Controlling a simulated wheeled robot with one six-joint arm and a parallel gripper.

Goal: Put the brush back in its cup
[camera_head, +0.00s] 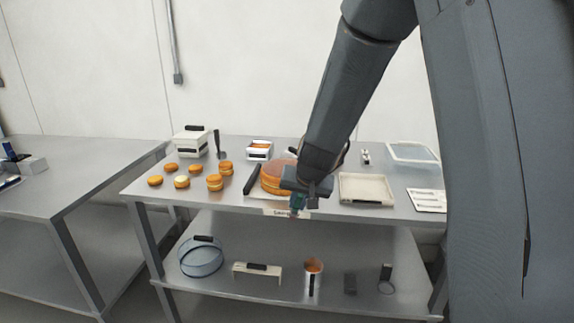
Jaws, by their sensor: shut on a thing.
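I cannot tell whether this is the brush's cup. No other clear brush shows.
Several orange rounds (182,182) lie on the tabletop at left, near a white box (191,143) and a dark upright tool (218,144). A pale tray (366,200) is right of my gripper. A clear round container (201,262) sits below.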

